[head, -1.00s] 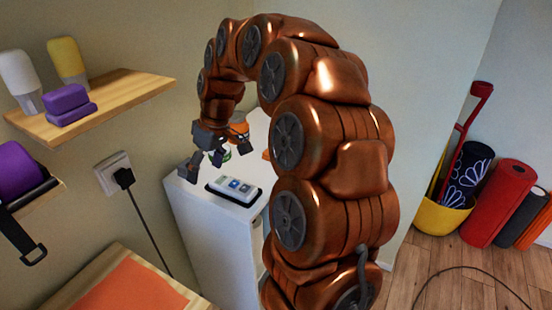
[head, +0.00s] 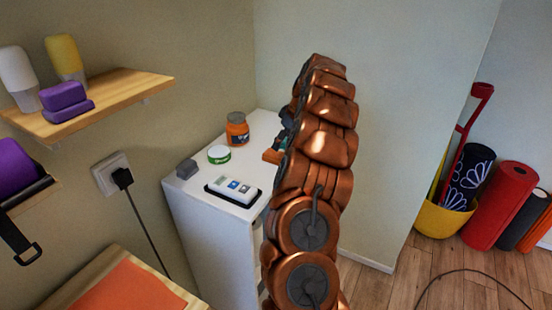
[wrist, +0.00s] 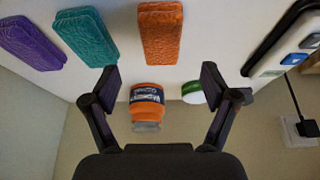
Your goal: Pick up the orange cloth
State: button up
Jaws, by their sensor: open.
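The orange cloth (wrist: 160,33) is a folded, textured strip lying on the white cabinet top, upper middle of the wrist view. In the head view only a bit of the orange cloth (head: 271,156) shows beside my arm. My gripper (wrist: 159,78) is open and empty, with the cloth ahead of its fingertips and apart from them. A folded teal cloth (wrist: 86,37) and a purple cloth (wrist: 31,43) lie left of the orange one. My gripper is hidden behind my arm in the head view.
On the white cabinet (head: 208,205) stand an orange jar (head: 237,130), a green-and-white tin (head: 219,154), a grey block (head: 187,169) and a black tray (head: 233,192) with small packs. The jar (wrist: 147,103) shows between my fingers. A wooden shelf (head: 120,97) juts from the left wall.

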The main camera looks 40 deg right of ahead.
aim_at(276, 154)
jog(key=p+x, duration=0.2)
jog(key=x, duration=0.4)
jog(key=shift+w+a+f+p, duration=0.1)
jog(key=shift+a+f+p, duration=0.05)
jog(key=shift+f+p, duration=0.2)
jog(key=shift+w+f, duration=0.1)
jog(key=shift+f, duration=0.25)
jog(key=shift+f+b, duration=0.25)
jog(key=shift+b, duration=0.45)
dwell(0.5)
jog(key=c, duration=1.2)
jog(key=shift+r+p, duration=0.2)
jog(key=shift+p, duration=0.25)
jog(key=shift+c, duration=0.2)
